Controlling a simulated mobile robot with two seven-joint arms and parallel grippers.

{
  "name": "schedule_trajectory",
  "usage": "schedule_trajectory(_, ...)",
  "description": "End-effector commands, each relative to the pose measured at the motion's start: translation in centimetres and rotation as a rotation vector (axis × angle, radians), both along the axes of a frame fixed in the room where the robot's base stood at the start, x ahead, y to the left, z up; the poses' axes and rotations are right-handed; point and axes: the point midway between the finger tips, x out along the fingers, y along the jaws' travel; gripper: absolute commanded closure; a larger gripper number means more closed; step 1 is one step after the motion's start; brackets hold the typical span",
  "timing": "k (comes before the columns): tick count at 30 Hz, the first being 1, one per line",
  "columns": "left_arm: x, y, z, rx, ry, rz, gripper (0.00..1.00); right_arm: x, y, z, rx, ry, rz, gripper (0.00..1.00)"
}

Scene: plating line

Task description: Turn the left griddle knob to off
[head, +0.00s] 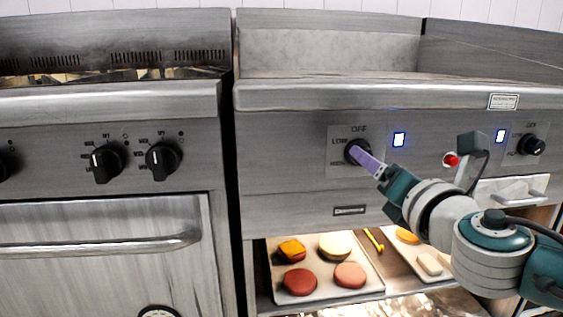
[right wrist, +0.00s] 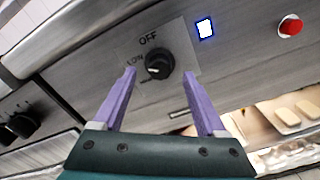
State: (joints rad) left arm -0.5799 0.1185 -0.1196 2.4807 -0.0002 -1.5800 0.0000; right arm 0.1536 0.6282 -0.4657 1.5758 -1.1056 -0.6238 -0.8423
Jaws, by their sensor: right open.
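The left griddle knob (head: 352,147) is a black round knob on the steel front panel, with OFF printed above it and LOW to its left. It also shows in the right wrist view (right wrist: 160,63), where its pale mark seems to point left, toward LOW, not up at OFF. My right gripper (head: 362,156) reaches in from the right with its purple fingers at the knob. In the right wrist view the gripper (right wrist: 159,75) is open, one fingertip on each side of the knob. Contact is not visible. My left gripper is not in view.
A lit blue-white display (head: 399,139) and a red button (head: 451,160) sit right of the knob. Another griddle knob (head: 531,145) is at far right. Stove knobs (head: 106,163) are on the left unit. A tray (head: 327,293) with food lies on the shelf below.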

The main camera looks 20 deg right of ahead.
Motion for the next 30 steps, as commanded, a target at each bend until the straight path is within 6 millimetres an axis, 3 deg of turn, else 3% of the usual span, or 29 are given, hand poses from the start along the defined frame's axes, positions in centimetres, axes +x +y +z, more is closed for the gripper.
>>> schedule_trajectory(6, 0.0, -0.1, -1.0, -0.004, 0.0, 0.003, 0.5, 2.6, -0.6, -0.1, 0.0, -0.001, 0.0, 0.26)
schedule_trajectory(17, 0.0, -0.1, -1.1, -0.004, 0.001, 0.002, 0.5, 3.1, -0.7, 0.0, 0.001, 0.001, 0.0, 0.26)
schedule_trajectory(30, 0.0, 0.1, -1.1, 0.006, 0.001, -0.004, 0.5, 3.1, -0.7, 0.0, 0.001, 0.001, 0.0, 0.74)
